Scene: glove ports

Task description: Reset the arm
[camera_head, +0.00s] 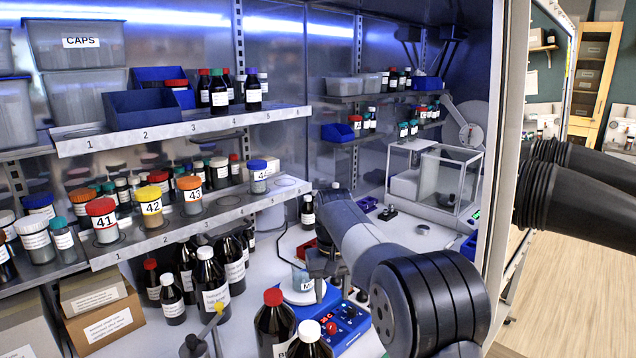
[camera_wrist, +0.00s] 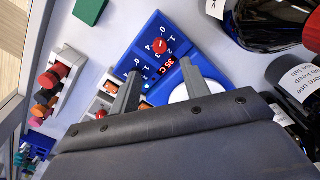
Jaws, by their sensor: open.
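My arm (camera_head: 375,235) reaches from the lower right into the glove box, and its end bends down over the work surface. My gripper (camera_head: 322,268) is small and partly hidden in the head view, close to a beaker (camera_head: 303,281) on the white plate of a blue hotplate. In the wrist view my gripper (camera_wrist: 162,72) is open, its two grey fingers apart over the blue hotplate (camera_wrist: 158,40). I see nothing held between the fingers. The lower part of the wrist view is covered by my own dark gripper body.
Brown bottles (camera_head: 275,322) stand in front of the hotplate. Shelves on the left carry numbered jars (camera_head: 152,206) and a blue bin (camera_head: 142,108). A balance with a clear draft shield (camera_head: 448,178) stands at the back right. Black glove sleeves (camera_head: 580,190) stick out at right.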

